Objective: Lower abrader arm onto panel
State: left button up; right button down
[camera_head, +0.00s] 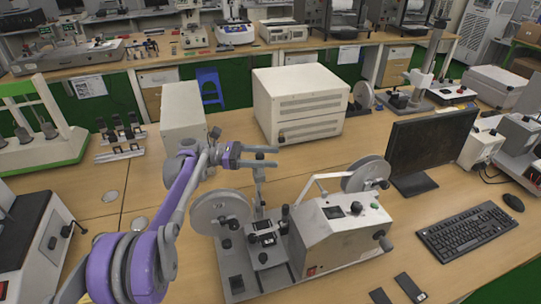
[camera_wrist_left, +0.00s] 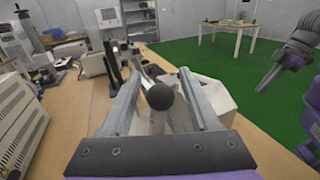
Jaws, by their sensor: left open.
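The abrader (camera_head: 335,240) is a pale box with grey discs and a base plate on the wooden table. Its abrader arm (camera_head: 259,185) appears raised and upright, near my left gripper. My left gripper (camera_head: 277,157) is open, with its two fingers pointing right above the machine. In the left wrist view, a black ball knob (camera_wrist_left: 160,96) shows between the open fingers (camera_wrist_left: 160,85), with no clear contact. The small panel (camera_head: 266,240) seems to lie on the platform below, partly crowded by dark fittings. Part of my right arm (camera_wrist_left: 300,50) shows in the wrist view; its jaw state is unclear.
A grey disc (camera_head: 221,213) stands left of the arm. A large pale cabinet (camera_head: 300,103) is behind. A monitor (camera_head: 432,145) and keyboard (camera_head: 466,232) are at right. Two dark flat pieces (camera_head: 410,287) lie in front. Bare table lies left of the machine.

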pick_arm(q)
jog(key=shift+d, duration=0.4)
grip_shut()
dwell(1.2)
